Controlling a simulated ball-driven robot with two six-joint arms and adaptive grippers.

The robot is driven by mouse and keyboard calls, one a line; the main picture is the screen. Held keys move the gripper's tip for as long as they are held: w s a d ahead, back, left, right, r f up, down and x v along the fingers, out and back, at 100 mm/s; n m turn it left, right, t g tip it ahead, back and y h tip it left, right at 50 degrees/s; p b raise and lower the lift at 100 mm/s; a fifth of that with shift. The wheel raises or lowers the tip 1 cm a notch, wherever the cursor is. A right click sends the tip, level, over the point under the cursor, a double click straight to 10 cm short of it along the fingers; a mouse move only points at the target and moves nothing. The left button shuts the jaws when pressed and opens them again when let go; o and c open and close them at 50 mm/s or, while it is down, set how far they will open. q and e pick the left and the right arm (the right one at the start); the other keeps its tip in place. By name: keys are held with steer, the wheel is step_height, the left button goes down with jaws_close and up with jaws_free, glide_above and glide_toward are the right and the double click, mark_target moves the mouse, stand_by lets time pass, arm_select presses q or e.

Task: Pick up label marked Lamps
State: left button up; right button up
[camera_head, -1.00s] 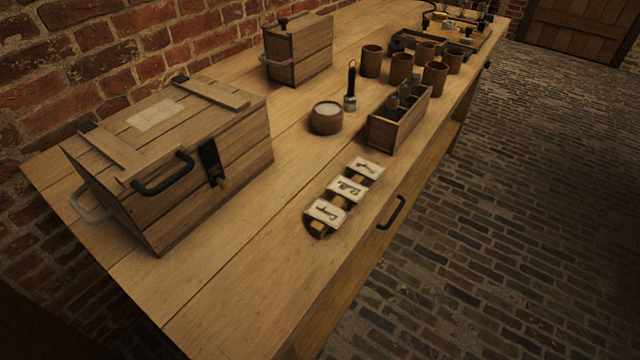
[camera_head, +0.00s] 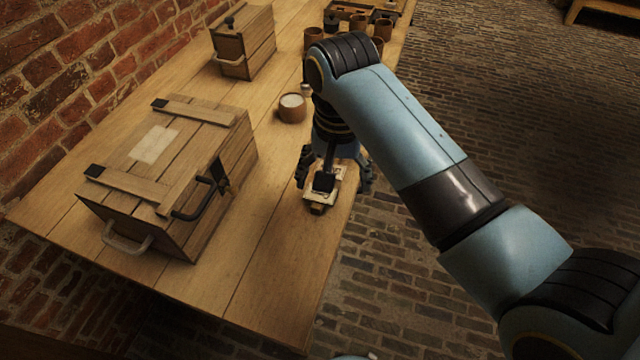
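A label rack (camera_head: 317,209) lies near the table's front edge, mostly hidden under my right gripper. A pale label (camera_head: 312,197) shows at its near end, but its writing cannot be read now. The other labels are largely covered by the gripper. My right gripper (camera_head: 335,180) comes in from the right and points down over the rack. Its fingers are spread apart, one on each side of the labels. I cannot tell whether it touches a label. My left gripper is not in view.
A large wooden crate (camera_head: 205,150) with handles stands at the left. A smaller wooden box (camera_head: 243,45) stands farther back. A round pot (camera_head: 292,108) and several wooden cups (camera_head: 382,28) are on the table. The small compartment box is hidden behind my arm. The near tabletop is clear.

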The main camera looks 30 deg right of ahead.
step_height(320, 180, up, 3)
steer(key=w+a+m, duration=0.1)
steer(key=w+a, duration=0.1)
glide_above(319, 200)
steer(key=f, duration=0.5)
steer(key=shift+s, duration=0.35)
steer(key=f, duration=0.5)
steer(key=shift+w, duration=0.4)
steer(key=shift+f, duration=0.3)
steer(key=shift+f, duration=0.25)
steer(key=c, duration=0.8)
